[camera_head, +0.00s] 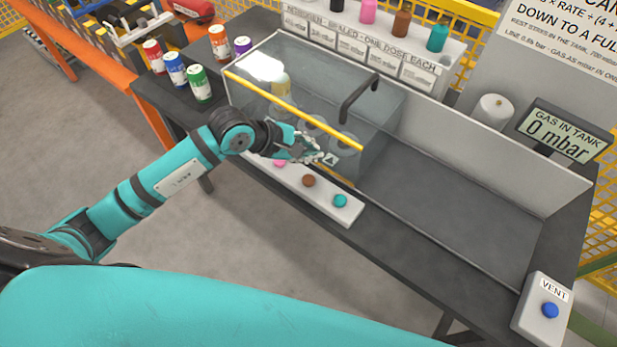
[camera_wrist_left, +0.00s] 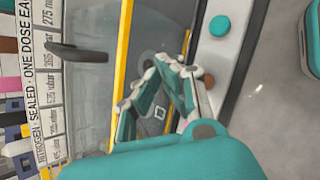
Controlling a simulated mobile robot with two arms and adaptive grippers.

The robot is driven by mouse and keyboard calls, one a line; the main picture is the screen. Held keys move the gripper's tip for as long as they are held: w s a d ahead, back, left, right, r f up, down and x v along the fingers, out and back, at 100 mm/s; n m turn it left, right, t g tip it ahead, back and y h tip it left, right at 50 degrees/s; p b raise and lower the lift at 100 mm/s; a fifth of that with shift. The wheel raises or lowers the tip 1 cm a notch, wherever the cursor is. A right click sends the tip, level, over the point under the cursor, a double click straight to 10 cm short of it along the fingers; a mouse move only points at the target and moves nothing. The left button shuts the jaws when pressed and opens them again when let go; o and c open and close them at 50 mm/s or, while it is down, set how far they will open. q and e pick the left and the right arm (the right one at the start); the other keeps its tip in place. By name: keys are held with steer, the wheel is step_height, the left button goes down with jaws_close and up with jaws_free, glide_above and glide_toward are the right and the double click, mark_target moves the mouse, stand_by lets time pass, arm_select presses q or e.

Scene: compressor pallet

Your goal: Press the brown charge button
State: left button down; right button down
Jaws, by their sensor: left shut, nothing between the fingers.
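The brown button (camera_head: 308,181) sits on a pale strip panel (camera_head: 325,199) along the front of the dark bench, between a pink button (camera_head: 280,162) and a teal button (camera_head: 340,200). My left gripper (camera_head: 322,158) is shut and empty, just behind the button row, near the clear tank's front. In the left wrist view the brown button (camera_wrist_left: 209,81) shows close beside the fingertips (camera_wrist_left: 173,66), with a visible offset; I cannot tell their height above the panel. The teal button (camera_wrist_left: 220,26) is also there. My right gripper is not in view.
A clear tank (camera_head: 385,115) with a yellow front edge and black handle (camera_head: 358,97) stands behind the panel. A display (camera_head: 563,132) reads 0 mbar. A VENT box (camera_head: 540,318) with a blue button is at lower right. Several cans (camera_head: 199,84) stand at left.

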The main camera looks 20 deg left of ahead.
arm_select(q)
steer(key=b, duration=0.6)
glide_above(310, 181)
step_height(310, 181, down, 8)
steer(key=shift+r, duration=0.1)
steer(key=shift+f, duration=0.55)
steer(key=shift+r, duration=0.1)
stand_by(0.4)
steer(key=shift+f+b, duration=0.45)
steer(key=shift+b, duration=0.25)
